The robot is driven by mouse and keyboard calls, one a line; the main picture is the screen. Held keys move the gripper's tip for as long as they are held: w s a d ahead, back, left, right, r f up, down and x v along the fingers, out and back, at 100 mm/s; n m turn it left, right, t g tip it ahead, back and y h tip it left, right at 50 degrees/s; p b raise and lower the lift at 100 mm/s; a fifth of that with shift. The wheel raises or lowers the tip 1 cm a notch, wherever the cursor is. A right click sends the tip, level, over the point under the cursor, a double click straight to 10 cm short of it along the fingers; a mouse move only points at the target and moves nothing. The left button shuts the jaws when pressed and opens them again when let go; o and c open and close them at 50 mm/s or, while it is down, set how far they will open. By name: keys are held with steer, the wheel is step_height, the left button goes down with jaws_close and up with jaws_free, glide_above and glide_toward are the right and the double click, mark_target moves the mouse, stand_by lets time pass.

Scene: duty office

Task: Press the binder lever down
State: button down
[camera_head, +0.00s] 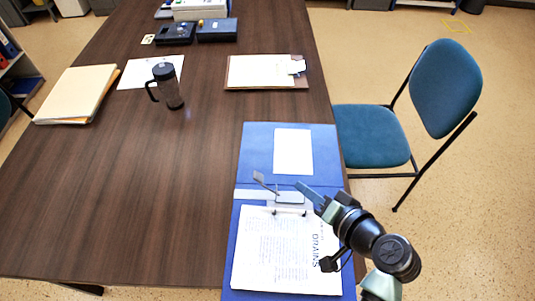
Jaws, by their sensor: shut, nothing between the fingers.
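A blue binder (256,150) lies open on the near right of the table. A white sheet of printed paper (285,250) lies on its near half. The metal binder mechanism (289,198) sits across its middle. The binder lever (265,183) sticks up from the mechanism, tilted up toward the left. My gripper (303,190) comes in from the lower right, just right of the lever. Its fingers are shut and empty. It looks apart from the lever, though its exact height above the binder is hard to tell.
A black mug (167,86) stands left of centre on the dark table (130,170). A folder stack (77,93) and a clipboard (262,71) lie farther back, with dark boxes (217,30) behind. A blue chair (371,137) stands at the right edge. The table's left front is clear.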

steer(key=shift+s+a+r+p, duration=0.1)
steer(key=shift+s+r+p, duration=0.1)
steer(key=shift+r+p, duration=0.35)
steer(key=shift+f, duration=0.15)
glide_toward(259, 173)
steer(key=w, duration=0.4)
steer(key=shift+w+a+f+p, duration=0.2)
steer(key=shift+a+f+p, duration=0.05)
steer(key=shift+a+f, duration=0.4)
steer(key=shift+w+a+f+p, duration=0.2)
steer(key=shift+a+f, duration=0.4)
steer(key=shift+f, duration=0.15)
steer(key=shift+a, duration=0.1)
